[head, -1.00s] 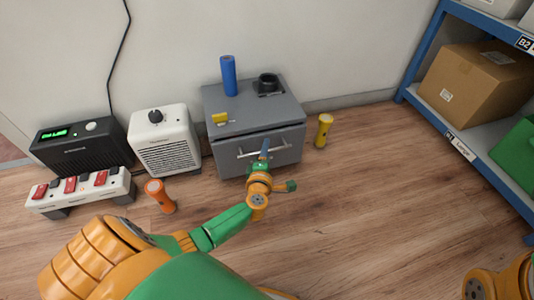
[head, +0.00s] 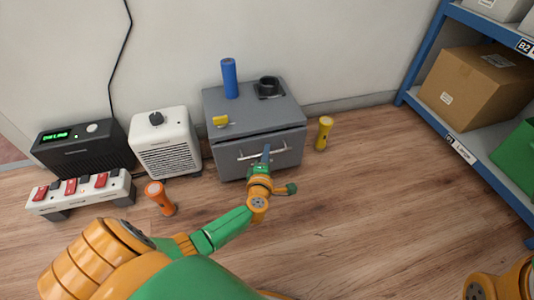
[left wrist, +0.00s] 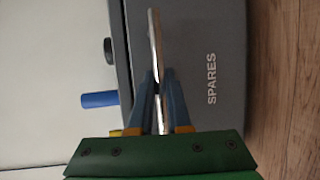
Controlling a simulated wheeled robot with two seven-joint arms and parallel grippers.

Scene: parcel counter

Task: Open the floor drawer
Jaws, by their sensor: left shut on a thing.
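The floor drawer is the front of a grey cabinet (head: 255,104) that stands on the floor against the wall. Its grey front (head: 286,158) carries a silver bar handle (head: 250,155) and sits slightly out from under the top. In the left wrist view the handle (left wrist: 155,45) crosses the grey front (left wrist: 205,45), marked SPARES. My left gripper (head: 266,153) is shut on the handle; its blue fingers (left wrist: 157,88) lie on both sides of the bar. Part of the handle is hidden behind the fingers. My right gripper is out of view.
A blue cylinder (head: 229,78), a yellow block (head: 220,121) and a black cup-like item (head: 268,86) are on the cabinet top. A yellow flashlight (head: 323,133) stands right of it, an orange one (head: 160,197) in front left. A white heater (head: 165,143) is close left.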

